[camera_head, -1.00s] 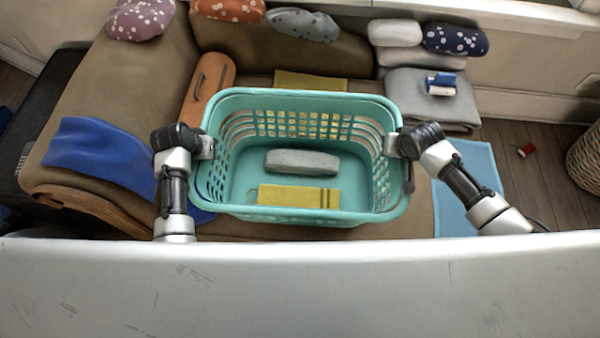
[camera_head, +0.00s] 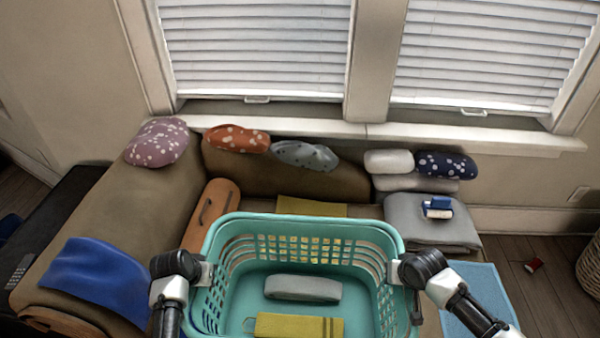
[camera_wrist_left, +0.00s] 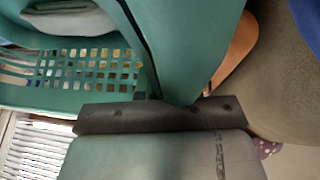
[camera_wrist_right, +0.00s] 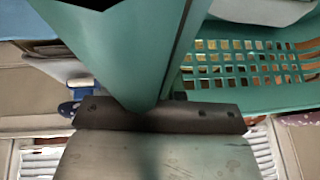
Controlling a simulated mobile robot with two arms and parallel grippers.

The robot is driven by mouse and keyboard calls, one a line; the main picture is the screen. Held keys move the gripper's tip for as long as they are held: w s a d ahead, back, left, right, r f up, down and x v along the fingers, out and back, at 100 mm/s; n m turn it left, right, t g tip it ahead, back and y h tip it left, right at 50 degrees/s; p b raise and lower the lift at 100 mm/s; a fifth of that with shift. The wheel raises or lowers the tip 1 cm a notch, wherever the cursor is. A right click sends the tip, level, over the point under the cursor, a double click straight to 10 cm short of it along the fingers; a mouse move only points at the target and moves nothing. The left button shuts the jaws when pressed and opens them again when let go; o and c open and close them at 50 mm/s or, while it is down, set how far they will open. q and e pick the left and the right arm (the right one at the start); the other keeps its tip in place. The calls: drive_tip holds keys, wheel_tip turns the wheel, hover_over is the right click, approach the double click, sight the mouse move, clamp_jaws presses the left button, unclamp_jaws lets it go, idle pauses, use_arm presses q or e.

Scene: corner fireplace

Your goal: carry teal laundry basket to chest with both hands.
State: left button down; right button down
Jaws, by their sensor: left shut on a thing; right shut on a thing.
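The teal laundry basket (camera_head: 303,224) is held level in front of me, over the brown sofa. Inside it lie a grey rolled item (camera_head: 302,289) and a yellow folded cloth (camera_head: 298,326). My left gripper (camera_head: 204,272) is shut on the basket's left side rim, and the rim fills much of the left wrist view (camera_wrist_left: 195,50). My right gripper (camera_head: 394,272) is shut on its right side rim, also seen close in the right wrist view (camera_wrist_right: 135,50). The basket's near edge is cut off by the frame. I cannot make out a chest.
The sofa (camera_head: 110,215) carries several cushions, a blue cloth (camera_head: 95,280), an orange rolled item (camera_head: 211,214) and a folded grey blanket (camera_head: 430,222). Blinds-covered windows (camera_head: 255,45) are behind it. A light blue mat (camera_head: 480,295) and wooden floor (camera_head: 535,295) lie at the right.

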use_arm(q)
drive_tip(key=shift+r, duration=0.2)
use_arm(e)
drive_tip(key=shift+r, duration=0.2)
